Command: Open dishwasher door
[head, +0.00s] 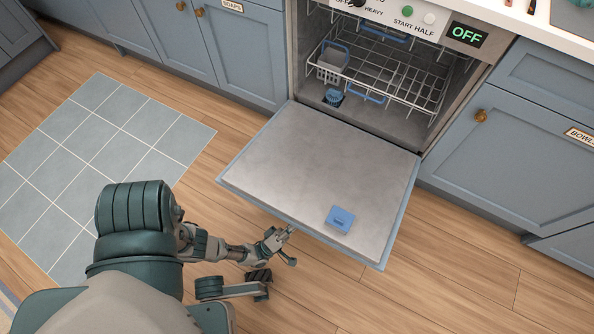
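The dishwasher (365,75) stands in the counter at the top centre. Its door (300,165) is folded down and lies almost flat, with its grey inner face up. A blue detergent cup lid (340,219) sits on that face near the outer edge. My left gripper (289,244) is just off the door's outer edge, on the near left side. Its fingers look spread, with nothing between them. I cannot tell whether it touches the door. My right gripper is not in view.
A wire rack (385,80) with a cutlery basket (332,65) is inside the dishwasher. Blue cabinets (510,150) flank it. A tiled grey mat (95,150) lies on the wooden floor at left. Floor right of the door is clear.

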